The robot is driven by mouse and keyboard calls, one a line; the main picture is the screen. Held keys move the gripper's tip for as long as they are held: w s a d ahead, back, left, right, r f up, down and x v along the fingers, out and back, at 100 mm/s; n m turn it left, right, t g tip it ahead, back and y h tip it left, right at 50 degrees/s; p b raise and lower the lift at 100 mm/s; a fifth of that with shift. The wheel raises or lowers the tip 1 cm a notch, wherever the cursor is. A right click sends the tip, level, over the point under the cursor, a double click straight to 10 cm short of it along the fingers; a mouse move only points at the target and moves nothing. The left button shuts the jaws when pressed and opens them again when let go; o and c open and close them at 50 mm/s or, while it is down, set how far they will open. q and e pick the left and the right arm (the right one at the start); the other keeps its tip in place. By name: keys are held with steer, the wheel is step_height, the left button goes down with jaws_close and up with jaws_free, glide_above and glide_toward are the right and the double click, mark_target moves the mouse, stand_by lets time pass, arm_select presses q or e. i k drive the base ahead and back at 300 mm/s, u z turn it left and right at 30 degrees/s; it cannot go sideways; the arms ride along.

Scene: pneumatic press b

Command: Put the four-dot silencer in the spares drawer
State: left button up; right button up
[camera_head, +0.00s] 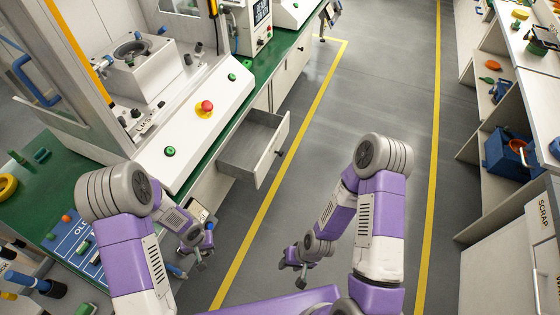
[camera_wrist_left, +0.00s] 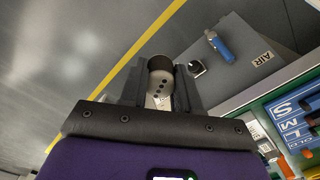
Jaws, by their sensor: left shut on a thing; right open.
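My left gripper (camera_head: 200,262) hangs low beside the press bench, below and left of the open drawer (camera_head: 273,152). The silencer is too small to make out in the head view. The drawer is pulled out from the bench front and its visible inside looks empty; no label on it can be read. My right gripper (camera_head: 301,277) is open and empty above the floor.
The press's white control panel (camera_head: 203,118) with a red button (camera_head: 207,106) stands above the drawer. A grey AIR panel (camera_wrist_left: 238,55) with a blue-handled valve (camera_wrist_left: 219,47) is near the left gripper. The aisle floor (camera_head: 335,125) is clear. Shelves and a SCRAP bin (camera_head: 540,222) are at right.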

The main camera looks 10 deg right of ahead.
mark_target(258, 152)
steer(key=z, duration=1.3)
steer(key=i, duration=2)
steer(key=u, duration=1.1)
steer(key=i, duration=0.65)
steer(key=u, duration=0.4)
